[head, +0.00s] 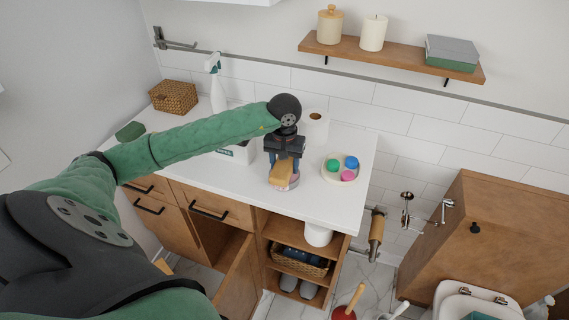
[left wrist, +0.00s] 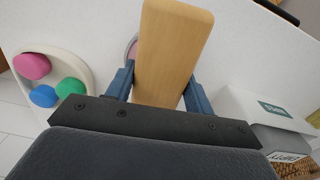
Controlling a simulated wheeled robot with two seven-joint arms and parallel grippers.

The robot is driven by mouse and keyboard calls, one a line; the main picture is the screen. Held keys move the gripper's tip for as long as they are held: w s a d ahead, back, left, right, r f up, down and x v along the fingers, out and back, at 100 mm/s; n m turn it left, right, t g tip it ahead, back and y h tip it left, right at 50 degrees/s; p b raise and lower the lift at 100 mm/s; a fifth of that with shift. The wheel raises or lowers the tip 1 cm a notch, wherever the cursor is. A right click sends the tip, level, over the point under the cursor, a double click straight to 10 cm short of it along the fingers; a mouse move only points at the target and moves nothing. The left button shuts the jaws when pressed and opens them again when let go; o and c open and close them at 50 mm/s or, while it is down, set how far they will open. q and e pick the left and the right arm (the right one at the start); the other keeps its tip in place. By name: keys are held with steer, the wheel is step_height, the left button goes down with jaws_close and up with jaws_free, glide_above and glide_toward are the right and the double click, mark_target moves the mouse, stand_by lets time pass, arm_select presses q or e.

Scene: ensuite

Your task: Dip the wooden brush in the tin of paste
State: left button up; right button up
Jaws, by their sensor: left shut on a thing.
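My left gripper (head: 284,163) points down over the counter, its blue fingers shut on the wooden brush (head: 282,174). In the left wrist view the brush (left wrist: 172,50) shows as a pale wooden block between the fingers; its bristles are hidden. The tin of paste (head: 294,183) stands on the counter right under the brush and is mostly covered by it. In the left wrist view a pink edge of the tin (left wrist: 131,49) shows beside the brush. I cannot tell whether the brush touches the paste. My right gripper is not in view.
A round tray (head: 328,175) with green, blue and pink pieces stands right of the tin. A paper roll (head: 315,126), a white box (left wrist: 262,118) and a spray bottle (head: 217,88) stand behind or left. The counter's front edge (head: 300,214) is close to the tin.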

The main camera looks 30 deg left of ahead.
mark_target(284, 162)
arm_select(q)
steer(key=shift+r, duration=3.45)
